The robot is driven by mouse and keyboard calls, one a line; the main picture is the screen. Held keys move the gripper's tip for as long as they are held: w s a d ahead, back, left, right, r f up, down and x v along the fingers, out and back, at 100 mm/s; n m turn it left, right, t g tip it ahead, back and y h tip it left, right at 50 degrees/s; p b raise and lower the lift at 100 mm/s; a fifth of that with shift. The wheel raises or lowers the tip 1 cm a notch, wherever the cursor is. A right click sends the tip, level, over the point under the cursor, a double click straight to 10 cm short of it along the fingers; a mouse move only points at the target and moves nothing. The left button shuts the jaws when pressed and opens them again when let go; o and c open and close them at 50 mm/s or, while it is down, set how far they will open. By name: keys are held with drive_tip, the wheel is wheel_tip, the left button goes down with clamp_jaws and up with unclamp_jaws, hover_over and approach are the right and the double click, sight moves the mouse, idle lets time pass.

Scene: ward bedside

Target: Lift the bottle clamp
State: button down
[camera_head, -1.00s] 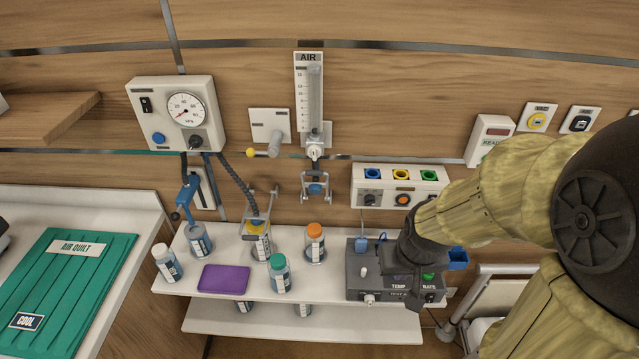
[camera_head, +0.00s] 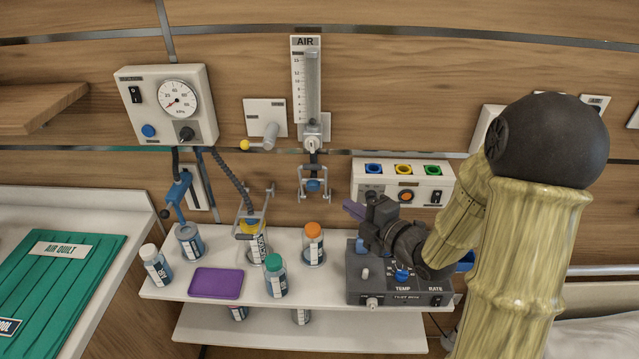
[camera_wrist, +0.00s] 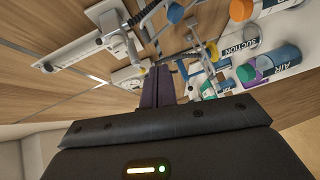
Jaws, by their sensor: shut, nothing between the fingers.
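Several clamp-like fittings hang below the wall rail, and I cannot tell which one is the bottle clamp. A grey frame clamp (camera_head: 247,229) with a yellow part stands at a bottle (camera_head: 258,248); a yellow-marked frame also shows in the wrist view (camera_wrist: 210,50). An empty grey frame with a blue knob (camera_head: 313,186) hangs under the AIR flowmeter. A blue clamp (camera_head: 178,192) hangs at the left above a grey-topped bottle (camera_head: 190,243). My gripper (camera_head: 351,209), with purple fingers (camera_wrist: 157,88), is shut and empty, right of the frames and touching none.
The white shelf (camera_head: 330,290) holds an orange-capped bottle (camera_head: 313,245), a green-capped bottle (camera_head: 276,277), a white-capped bottle (camera_head: 155,266), a purple pad (camera_head: 216,283) and a dark TEMP/RATE box (camera_head: 400,293) below my gripper. A socket panel (camera_head: 400,182) is on the wall behind it.

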drive_tip(key=shift+s+a+r+n+y, duration=0.3)
drive_tip(key=shift+a+r+n+y, duration=0.1)
drive_tip(key=shift+n+y, duration=0.45)
drive_tip(key=p, duration=0.7)
hover_over(314, 185)
drive_tip(key=s+d, duration=0.2)
drive_tip(key=s, duration=0.3)
drive_tip(key=shift+a+f, duration=0.15)
drive_tip(key=shift+a, duration=0.1)
drive_tip(key=shift+w+a+f, duration=0.1)
drive_tip(key=shift+w+f, duration=0.05)
drive_tip(key=shift+w, duration=0.05)
